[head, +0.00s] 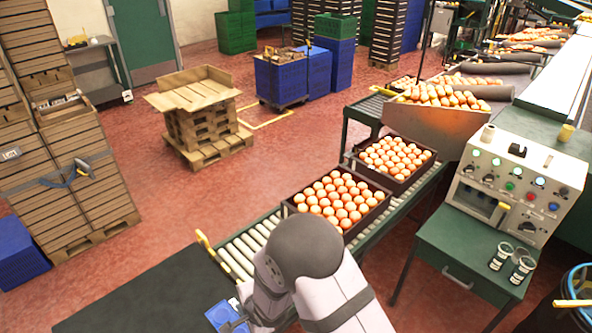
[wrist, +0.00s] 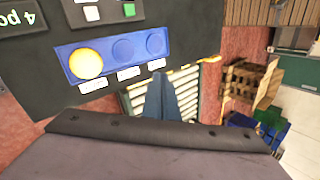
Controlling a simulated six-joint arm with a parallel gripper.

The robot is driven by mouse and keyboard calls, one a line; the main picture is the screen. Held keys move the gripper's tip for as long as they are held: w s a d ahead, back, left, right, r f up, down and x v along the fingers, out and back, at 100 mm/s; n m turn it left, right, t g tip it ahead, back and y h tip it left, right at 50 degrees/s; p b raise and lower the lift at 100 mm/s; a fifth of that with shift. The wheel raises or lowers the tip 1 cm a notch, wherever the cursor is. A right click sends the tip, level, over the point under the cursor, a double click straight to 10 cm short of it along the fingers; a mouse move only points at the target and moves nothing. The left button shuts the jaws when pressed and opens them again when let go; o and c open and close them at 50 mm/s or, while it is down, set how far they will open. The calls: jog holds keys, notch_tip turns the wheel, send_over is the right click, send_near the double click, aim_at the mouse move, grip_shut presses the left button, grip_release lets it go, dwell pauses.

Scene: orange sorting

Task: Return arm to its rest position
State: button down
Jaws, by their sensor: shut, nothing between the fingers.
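My gripper (wrist: 163,76) shows in the wrist view as two blue-grey fingers pressed together, shut and empty. It points over the near edge of a dark board, with the roller conveyor (wrist: 190,94) behind the fingers. A blue tray (wrist: 104,45) with three round places lies on the board, just beyond and left of the fingertips. A yellow-orange round thing (wrist: 86,62) sits in its left place; the other two look empty. In the head view my arm rises at the bottom centre and the gripper is hidden. Part of the blue tray (head: 222,314) shows beside my arm.
The dark table (head: 140,300) is at lower left. Two dark crates of oranges (head: 290,208) (head: 352,157) stand on the conveyor (head: 238,252) just beyond my arm. A control panel (head: 520,185) stands at right. Open red floor lies beyond the conveyor at left.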

jog(key=s+d+r+n+g+h, duration=0.1)
jog(key=d+r+n+h, duration=0.3)
jog(key=d, duration=0.6)
jog(key=s+d+r+n+g, duration=0.15)
jog(key=d+r, duration=0.35)
jog(key=d, duration=0.5)
jog(key=s+d+r+n+g, duration=0.1)
jog(key=s+d+r+n, duration=0.1)
jog(key=s+d, duration=0.3)
jog(key=s+d+r+n+g+b, duration=0.1)
jog(key=s+d+r+n, duration=0.2)
jog(key=s, duration=0.5)
jog(key=shift+d+r+n+g+h, duration=0.15)
jog(key=shift+d+n+g+h, duration=0.2)
jog(key=shift+d+n, duration=0.65)
jog(key=shift+d+m, duration=0.2)
jog(key=shift+m, duration=0.05)
